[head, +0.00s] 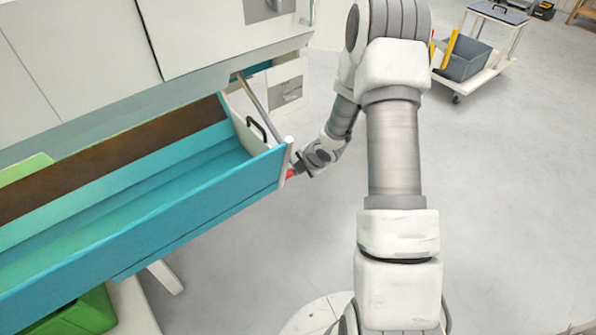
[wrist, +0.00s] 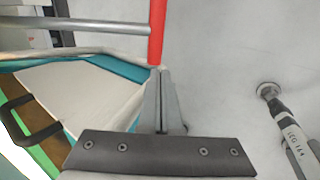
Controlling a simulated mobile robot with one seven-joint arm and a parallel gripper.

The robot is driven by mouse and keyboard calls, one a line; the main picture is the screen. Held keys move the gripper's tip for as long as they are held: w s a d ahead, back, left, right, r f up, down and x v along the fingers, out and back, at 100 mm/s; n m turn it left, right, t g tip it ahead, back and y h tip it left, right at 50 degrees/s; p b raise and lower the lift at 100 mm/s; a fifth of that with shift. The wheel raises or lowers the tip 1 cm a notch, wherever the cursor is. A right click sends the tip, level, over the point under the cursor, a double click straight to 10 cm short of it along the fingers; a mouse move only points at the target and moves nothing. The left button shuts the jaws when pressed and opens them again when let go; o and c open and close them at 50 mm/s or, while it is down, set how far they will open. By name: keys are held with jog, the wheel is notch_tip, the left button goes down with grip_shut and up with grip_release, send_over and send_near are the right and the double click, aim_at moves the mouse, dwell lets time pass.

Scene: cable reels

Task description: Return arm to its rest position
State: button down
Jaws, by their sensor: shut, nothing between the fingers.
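My gripper (head: 297,172) is at the end of my arm (head: 395,150), which reaches down and left to the right end of a long teal trough (head: 190,225). In the wrist view, the two fingers of my gripper (wrist: 160,74) are together with nothing between them. A red bar (wrist: 157,32) lies right at the fingertips; whether they touch cannot be told. In the head view, only a small red part (head: 290,174) shows beside my gripper.
White cabinets (head: 90,60) stand behind the trough. Its end panel carries a black handle (head: 257,128). A green crate (head: 85,318) is at lower left. A cart with a grey bin (head: 468,62) stands at upper right. The grey floor (head: 520,200) on the right is clear.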

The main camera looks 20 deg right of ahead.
jog(key=p+v, duration=0.2)
jog(key=v, duration=0.6)
jog(key=shift+s, duration=0.25)
jog(key=s+d+r+m+h, duration=0.1)
jog(key=s+r+m+h, duration=0.2)
jog(key=r+m, duration=0.55)
jog(key=s+r+m+h, duration=0.2)
jog(key=s+r+m, duration=0.15)
jog(key=r, duration=1.05)
jog(key=s+a+r+m+y, duration=0.2)
jog(key=s+a+r+m, duration=0.25)
jog(key=s, duration=0.45)
jog(key=s+a+r+m+y, duration=0.1)
jog(key=s+a+r+m, duration=0.4)
jog(key=s, duration=0.5)
notch_tip(320, 180, up, 17)
jog(key=p, duration=1.8)
jog(key=shift+w+d, duration=0.15)
jog(key=shift+w, duration=0.2)
jog(key=shift+a+f, duration=0.1)
jog(key=shift+a, duration=0.15)
